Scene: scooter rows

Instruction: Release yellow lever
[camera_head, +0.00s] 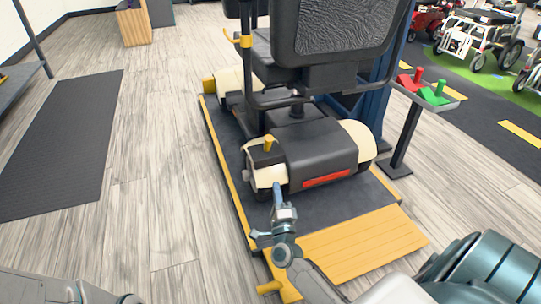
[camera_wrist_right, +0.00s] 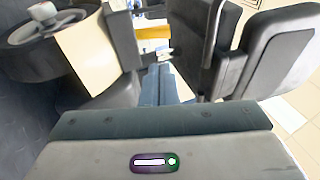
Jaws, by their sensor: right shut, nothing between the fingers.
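A short upright yellow lever (camera_head: 268,144) stands on the cream left rear wheel cover of the black mobility scooter (camera_head: 310,155). My right gripper (camera_head: 277,187) is shut and empty, just in front of and below that lever in the head view, near the rear wheel. Whether it touches the scooter I cannot tell. In the right wrist view its closed fingers (camera_wrist_right: 160,82) point between dark and cream parts. A yellow part (camera_wrist_right: 153,32) lies beyond the fingertips; I cannot tell which one. My left gripper is not in view.
The scooter stands on a dark platform with a yellow ramp (camera_head: 350,245). Wheelchairs stand at the back right.

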